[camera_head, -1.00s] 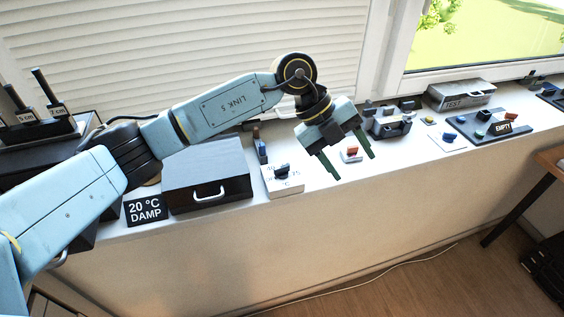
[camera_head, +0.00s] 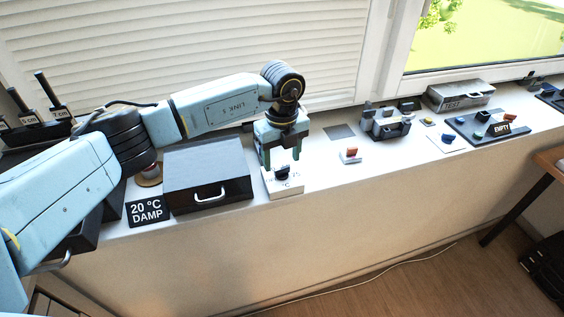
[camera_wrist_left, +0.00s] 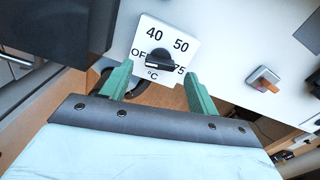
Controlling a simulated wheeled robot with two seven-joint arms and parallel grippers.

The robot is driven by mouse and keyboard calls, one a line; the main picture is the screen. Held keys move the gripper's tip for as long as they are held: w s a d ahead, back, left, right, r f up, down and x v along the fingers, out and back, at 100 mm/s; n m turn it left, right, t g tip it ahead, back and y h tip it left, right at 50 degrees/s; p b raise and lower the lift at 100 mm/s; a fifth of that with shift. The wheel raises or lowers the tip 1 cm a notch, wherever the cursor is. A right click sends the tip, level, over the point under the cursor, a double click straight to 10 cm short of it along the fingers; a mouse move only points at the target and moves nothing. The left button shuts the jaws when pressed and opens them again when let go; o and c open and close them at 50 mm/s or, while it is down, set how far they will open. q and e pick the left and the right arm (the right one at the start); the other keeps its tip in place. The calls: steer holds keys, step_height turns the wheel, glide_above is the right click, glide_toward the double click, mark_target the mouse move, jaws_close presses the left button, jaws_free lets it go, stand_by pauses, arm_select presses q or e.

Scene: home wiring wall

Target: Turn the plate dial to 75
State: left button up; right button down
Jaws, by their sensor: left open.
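The plate dial is a white plate (camera_head: 290,189) with a black knob (camera_head: 282,173) at the front of the sill. In the left wrist view the plate (camera_wrist_left: 180,30) reads OFF, 40, 50, 75 and °C. Its black knob (camera_wrist_left: 158,60) lies about crosswise, between OFF and 75; I cannot tell which end points. My left gripper (camera_head: 281,158) is open above the dial, pointing down. In the wrist view its green fingers (camera_wrist_left: 158,74) are spread wide either side of the knob, seemingly apart from it. My right gripper is not in view.
A black box with a handle (camera_head: 208,175) stands close left of the dial, beside a "20 °C DAMP" sign (camera_head: 146,210). A small red-topped switch (camera_head: 350,154) is to the right.

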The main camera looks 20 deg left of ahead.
mark_target(282, 172)
arm_select(q)
steer(key=shift+f, duration=1.45)
steer(key=shift+c, duration=0.3)
steer(key=c, duration=0.9)
